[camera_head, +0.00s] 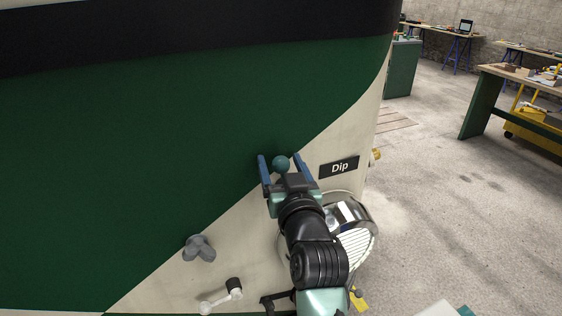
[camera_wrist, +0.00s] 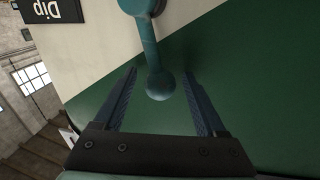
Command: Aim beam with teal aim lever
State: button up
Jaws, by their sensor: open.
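The teal aim lever ends in a round knob (camera_head: 281,163), which shows in the head view between the fingers of my gripper (camera_head: 280,164). In the wrist view the teal lever (camera_wrist: 148,45) runs down from a round hub at the top edge to its ball end (camera_wrist: 160,86). The two blue fingers of my gripper (camera_wrist: 160,95) stand apart on either side of the ball, with a gap on both sides. My gripper is open and holds nothing. The beam itself cannot be made out; a headlamp (camera_head: 350,236) is partly hidden behind my arm.
A black "Dip" label (camera_head: 339,167) is on the green and cream tram front (camera_head: 180,130). A grey knob (camera_head: 199,248) and a white crank handle with a black grip (camera_head: 222,296) sit lower left. Workbenches (camera_head: 520,78) stand at the right on open concrete floor.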

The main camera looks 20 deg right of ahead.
grip_shut()
dwell(0.4)
dwell(1.0)
